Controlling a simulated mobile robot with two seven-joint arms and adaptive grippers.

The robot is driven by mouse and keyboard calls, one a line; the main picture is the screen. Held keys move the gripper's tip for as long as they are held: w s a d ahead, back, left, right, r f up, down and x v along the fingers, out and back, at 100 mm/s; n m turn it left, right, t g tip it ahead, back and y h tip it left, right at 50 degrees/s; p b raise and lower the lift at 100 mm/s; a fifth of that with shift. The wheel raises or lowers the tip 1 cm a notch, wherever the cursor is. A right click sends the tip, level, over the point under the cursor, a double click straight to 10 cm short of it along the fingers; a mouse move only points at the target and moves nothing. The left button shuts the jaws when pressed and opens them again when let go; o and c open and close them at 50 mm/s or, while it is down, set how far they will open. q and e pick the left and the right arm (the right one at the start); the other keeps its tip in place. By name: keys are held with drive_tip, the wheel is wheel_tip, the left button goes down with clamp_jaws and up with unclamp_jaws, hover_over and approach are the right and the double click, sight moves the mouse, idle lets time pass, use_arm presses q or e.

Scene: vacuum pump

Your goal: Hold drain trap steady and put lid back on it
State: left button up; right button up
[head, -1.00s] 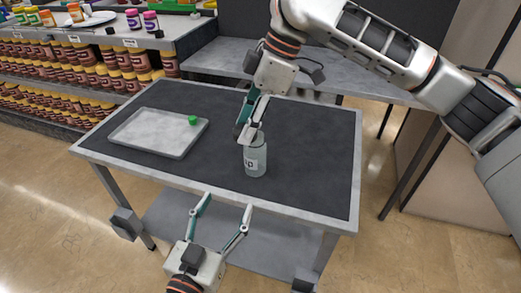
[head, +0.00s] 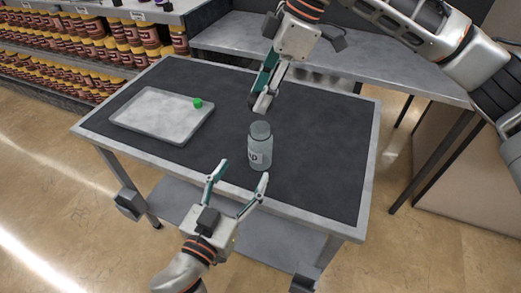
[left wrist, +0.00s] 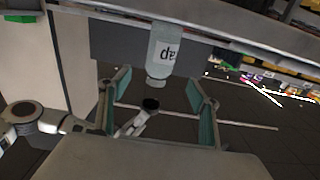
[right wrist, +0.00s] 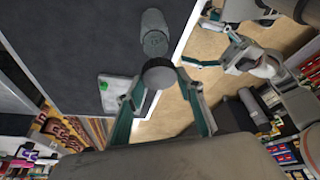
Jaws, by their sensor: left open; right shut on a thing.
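The drain trap is a clear grey jar (head: 260,150) with a label, upright near the table's front edge. It shows upside down in the left wrist view (left wrist: 178,50) and behind the lid in the right wrist view (right wrist: 153,35). My left gripper (head: 242,175) is open and empty, in front of the jar, with its fingers apart from it. My right gripper (head: 262,103) is shut on the dark grey round lid (right wrist: 159,75), above and behind the jar. The lid also shows in the left wrist view (left wrist: 150,104), apart from the jar's mouth.
A grey metal tray (head: 150,132) with a small green object (head: 197,103) lies at the table's left. The dark tabletop (head: 325,150) is clear to the right of the jar. Shelves of bottles (head: 100,50) stand behind at left.

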sight(256, 150)
use_arm(q)
drive_tip(key=x, duration=1.1)
drive_tip(key=shift+w+d, duration=0.1)
drive_tip(key=shift+w, duration=0.15)
drive_tip(key=c, duration=1.7)
use_arm(e)
drive_tip(key=shift+f, duration=2.4)
drive_tip(key=shift+f, duration=0.1)
drive_tip(key=shift+f, duration=0.8)
use_arm(q)
drive_tip(key=shift+r, duration=0.1)
clamp_jaws()
use_arm(e)
drive_tip(key=shift+f, duration=0.6)
